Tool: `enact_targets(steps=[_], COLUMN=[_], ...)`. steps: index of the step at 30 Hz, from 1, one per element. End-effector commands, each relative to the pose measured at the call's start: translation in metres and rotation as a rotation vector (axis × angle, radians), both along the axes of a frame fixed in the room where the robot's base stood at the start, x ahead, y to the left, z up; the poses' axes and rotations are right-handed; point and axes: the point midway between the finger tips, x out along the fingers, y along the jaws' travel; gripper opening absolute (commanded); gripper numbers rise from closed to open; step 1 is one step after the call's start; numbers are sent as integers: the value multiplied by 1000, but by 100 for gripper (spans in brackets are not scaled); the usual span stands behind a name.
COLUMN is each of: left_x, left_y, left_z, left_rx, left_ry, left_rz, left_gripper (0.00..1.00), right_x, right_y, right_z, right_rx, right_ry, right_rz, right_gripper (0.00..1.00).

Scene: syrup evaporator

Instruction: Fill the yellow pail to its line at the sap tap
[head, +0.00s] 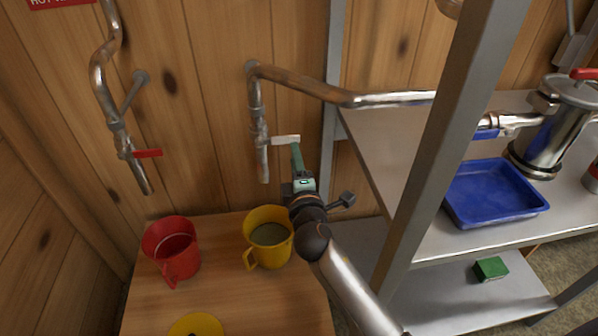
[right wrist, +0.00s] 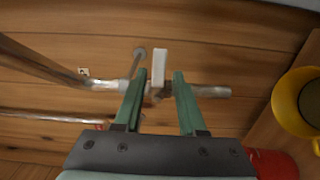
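The yellow pail (head: 285,251) stands upright on the wooden stand, below the spout of the sap tap (head: 263,165). Greyish-green liquid (head: 268,234) shows inside it; I cannot make out a fill line. The tap's white lever (head: 283,140) lies crosswise to its pipe, and no stream shows under the spout. My right gripper (head: 296,150) is at the lever. In the right wrist view its fingers (right wrist: 160,75) are apart, with the white lever (right wrist: 160,58) between or just beyond their tips. The pail (right wrist: 285,105) is at the right edge there. My left gripper is out of view.
A red pail (head: 184,263) stands left of the yellow one, below a red-levered pipe (head: 124,145). A yellow disc (head: 180,328) lies in front. A grey shelf post (head: 437,150) rises right of my right arm; a blue tray (head: 495,192) sits on the shelf.

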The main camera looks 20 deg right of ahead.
Motion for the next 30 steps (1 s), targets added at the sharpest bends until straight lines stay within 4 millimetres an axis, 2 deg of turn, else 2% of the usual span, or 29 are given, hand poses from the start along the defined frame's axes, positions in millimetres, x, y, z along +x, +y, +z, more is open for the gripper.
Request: enact_targets(steps=[3, 9, 14, 27, 30], left_x=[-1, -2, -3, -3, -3], left_y=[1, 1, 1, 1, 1], left_z=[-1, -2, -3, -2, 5], left_rx=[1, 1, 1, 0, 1], left_ry=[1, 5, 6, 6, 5], left_rz=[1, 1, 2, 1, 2], left_gripper=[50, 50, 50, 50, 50], right_x=[-23, -45, -52, -52, -56], right_y=[4, 9, 10, 10, 10], right_z=[-1, 0, 0, 0, -8], right_rx=[1, 1, 0, 2, 48], right_ry=[2, 0, -1, 1, 28], right_rz=[-1, 0, -1, -1, 12], right_gripper=[40, 40, 40, 40, 40])
